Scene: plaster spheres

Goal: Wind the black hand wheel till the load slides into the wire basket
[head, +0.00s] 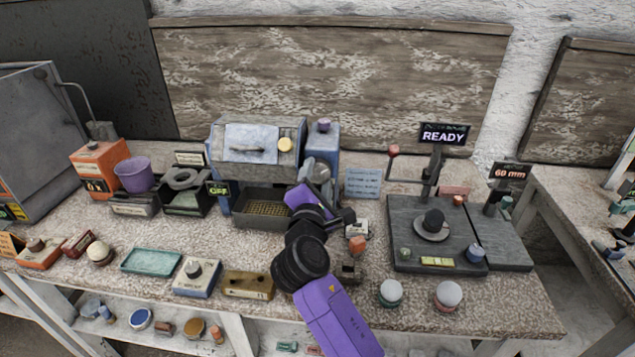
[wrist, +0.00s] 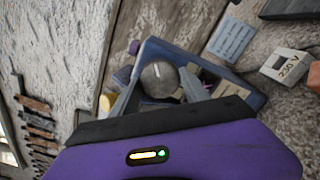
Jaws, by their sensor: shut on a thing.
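The hand wheel (wrist: 158,75) shows in the wrist view as a dark grey round face with a pale mark. It sits on the right end of the blue-and-grey machine (head: 258,134). My gripper (wrist: 157,92) is shut on this wheel, with one finger on each side of it. In the head view my gripper (head: 318,182) reaches the machine's right end, and my purple and black arm covers part of that area. The wire basket (head: 236,208), a dark tray with a yellowish mesh floor, stands at the machine's front. I cannot make out the load.
To the right are a dark plate with a black knob (head: 434,219) and a READY sign (head: 444,134). Small boxes, a teal tray (head: 151,261) and pale spheres (head: 448,294) line the table's front.

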